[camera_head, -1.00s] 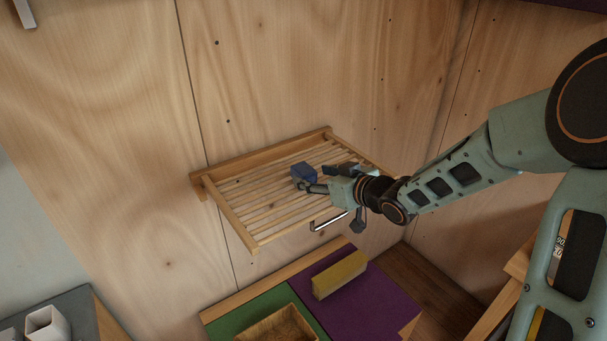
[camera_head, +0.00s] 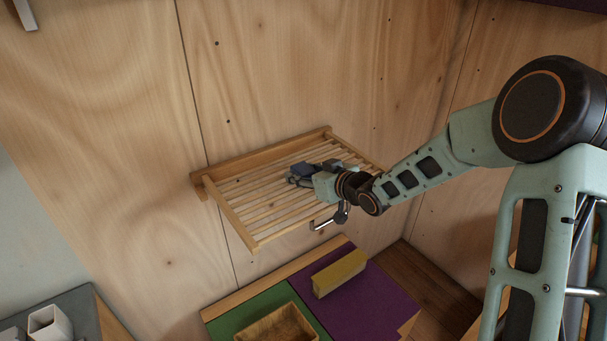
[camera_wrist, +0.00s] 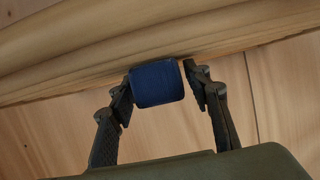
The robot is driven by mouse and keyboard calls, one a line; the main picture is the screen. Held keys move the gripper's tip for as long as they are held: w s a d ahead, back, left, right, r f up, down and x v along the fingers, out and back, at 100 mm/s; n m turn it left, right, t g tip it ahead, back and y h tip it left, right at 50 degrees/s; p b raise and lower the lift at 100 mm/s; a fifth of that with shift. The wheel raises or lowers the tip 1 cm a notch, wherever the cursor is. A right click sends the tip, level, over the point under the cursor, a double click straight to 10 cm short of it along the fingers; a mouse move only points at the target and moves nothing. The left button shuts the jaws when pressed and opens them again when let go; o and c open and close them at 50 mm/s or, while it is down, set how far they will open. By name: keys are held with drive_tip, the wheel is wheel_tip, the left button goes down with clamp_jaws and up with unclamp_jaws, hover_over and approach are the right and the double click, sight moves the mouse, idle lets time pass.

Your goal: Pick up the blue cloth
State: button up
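The blue cloth (camera_head: 303,169) is a small dark blue folded block on the slatted wooden rack on the wall. In the wrist view the blue cloth (camera_wrist: 157,84) sits between the two dark fingertips of my gripper (camera_wrist: 159,79). The left finger is right beside its left edge, touching or nearly so. A thin gap shows at the right finger. My gripper (camera_head: 311,172) reaches in over the rack from the right, with its fingers spread either side of the cloth. The fingers partly hide the cloth's lower part in the head view.
The wooden rack (camera_head: 237,219) has a raised back rail and side rails, with a metal hook (camera_head: 328,221) under its front. Below are a yellow block (camera_head: 340,273) on a purple surface and a wooden tray (camera_head: 277,325) on a green one. White containers (camera_head: 47,324) stand bottom left.

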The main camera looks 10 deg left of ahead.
drive_tip(key=c, duration=0.8)
drive_tip(key=shift+o, duration=0.2)
